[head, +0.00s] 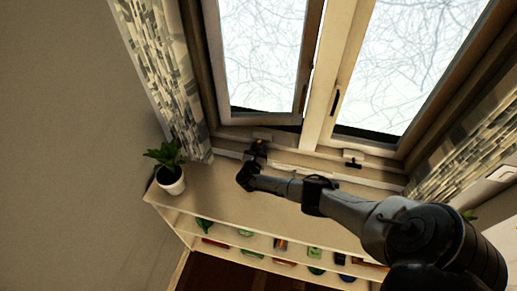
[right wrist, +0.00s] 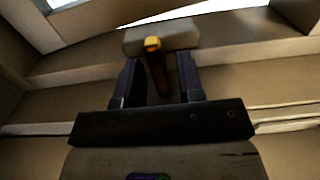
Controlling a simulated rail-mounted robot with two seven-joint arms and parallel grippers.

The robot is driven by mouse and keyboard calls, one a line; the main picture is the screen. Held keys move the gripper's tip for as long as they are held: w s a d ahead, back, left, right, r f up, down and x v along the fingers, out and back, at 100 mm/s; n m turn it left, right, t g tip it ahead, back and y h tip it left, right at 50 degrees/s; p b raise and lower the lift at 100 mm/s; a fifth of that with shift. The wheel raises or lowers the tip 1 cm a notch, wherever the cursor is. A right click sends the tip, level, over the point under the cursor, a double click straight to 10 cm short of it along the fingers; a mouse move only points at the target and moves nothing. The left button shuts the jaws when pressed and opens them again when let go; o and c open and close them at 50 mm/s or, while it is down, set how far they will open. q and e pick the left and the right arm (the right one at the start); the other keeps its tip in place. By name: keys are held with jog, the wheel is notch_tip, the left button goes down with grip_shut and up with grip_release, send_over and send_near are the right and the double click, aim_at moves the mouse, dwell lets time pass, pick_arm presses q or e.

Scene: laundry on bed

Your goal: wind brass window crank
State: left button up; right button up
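The brass window crank (right wrist: 155,62) shows in the right wrist view, with a bright yellow knob and a darker arm below it. It is on a pale housing (right wrist: 165,38) on the window frame. My right gripper (right wrist: 158,75) has its two fingers apart, one on each side of the crank, with a gap showing to the right finger. In the head view my right gripper (head: 258,153) is at the sill below the left window sash (head: 262,118), largely covering the crank. This sash stands slightly ajar. My left gripper is not in view.
A potted plant (head: 171,179) stands at the left end of the sill shelf (head: 215,185). Patterned curtains (head: 165,60) hang at both sides. A dark handle (head: 352,160) sits under the right window. Small items fill the shelves below.

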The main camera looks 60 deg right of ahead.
jog(key=shift+o, duration=0.3)
jog(key=shift+a, duration=0.1)
jog(key=shift+s+a, duration=0.1)
jog(key=shift+a, duration=0.2)
jog(key=p+v, duration=0.1)
jog(key=v, duration=1)
jog(key=shift+s+a, duration=0.1)
jog(key=shift+a, duration=0.1)
jog(key=shift+s+a, duration=0.25)
jog(key=shift+a, duration=0.45)
